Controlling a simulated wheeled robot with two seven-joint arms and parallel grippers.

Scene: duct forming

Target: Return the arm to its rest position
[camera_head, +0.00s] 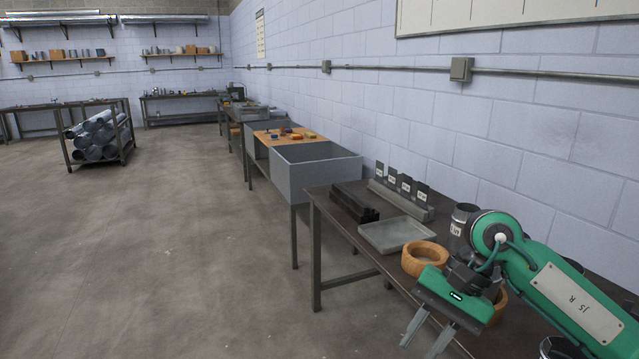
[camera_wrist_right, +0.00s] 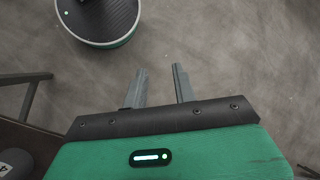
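My right arm (camera_head: 560,290) is green and comes in from the right in the head view, reaching over the dark workbench. My right gripper (camera_head: 426,338) points down past the front edge of the bench. Its two grey fingers stand apart with nothing between them. In the right wrist view the same fingers (camera_wrist_right: 158,80) are open and empty over bare concrete floor. My left gripper is not in view.
The workbench (camera_head: 333,212) holds a grey tray (camera_head: 397,234), wooden rings (camera_head: 424,257), a metal cylinder (camera_head: 462,220) and a rack of labelled plates (camera_head: 402,196). A grey bin (camera_head: 318,177) stands beyond. A pipe cart (camera_head: 97,137) stands far left; the floor between is clear.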

